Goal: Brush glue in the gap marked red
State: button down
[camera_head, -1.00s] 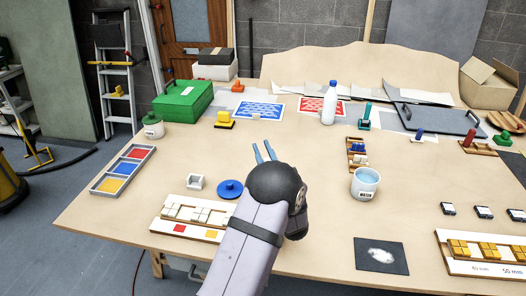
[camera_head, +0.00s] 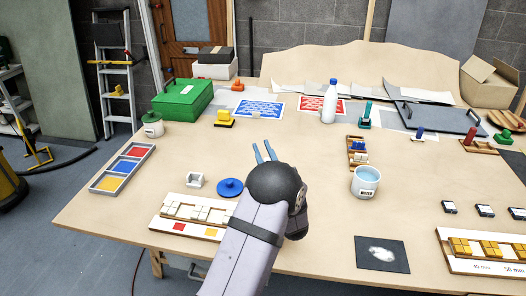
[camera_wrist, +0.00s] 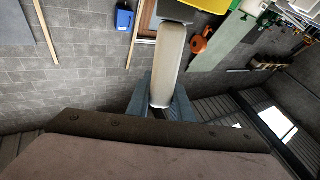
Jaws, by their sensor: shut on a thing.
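My gripper (camera_head: 264,152) is over the middle of the table, its two blue-grey fingers pointing away. In the wrist view it is shut on a long pale handle-like thing (camera_wrist: 169,62); whether this is the brush I cannot tell, and its far end is unclear. A mosaic panel (camera_head: 160,226) with pale tiles lies at the front left, left of my forearm. It bears a red mark (camera_head: 179,227) and a yellow mark (camera_head: 210,232). The gap by the red mark is too small to make out. No glue pot can be told for sure.
A water cup (camera_head: 366,183) stands right of my gripper. A dark mat with white powder (camera_head: 382,254) lies front right. A three-colour tray (camera_head: 122,168) is left.

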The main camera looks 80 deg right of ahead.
dwell(0.4)
notch_tip(320, 180, up, 7)
jog(key=p, duration=0.3)
jog(key=shift+p, duration=0.35)
dwell(0.4)
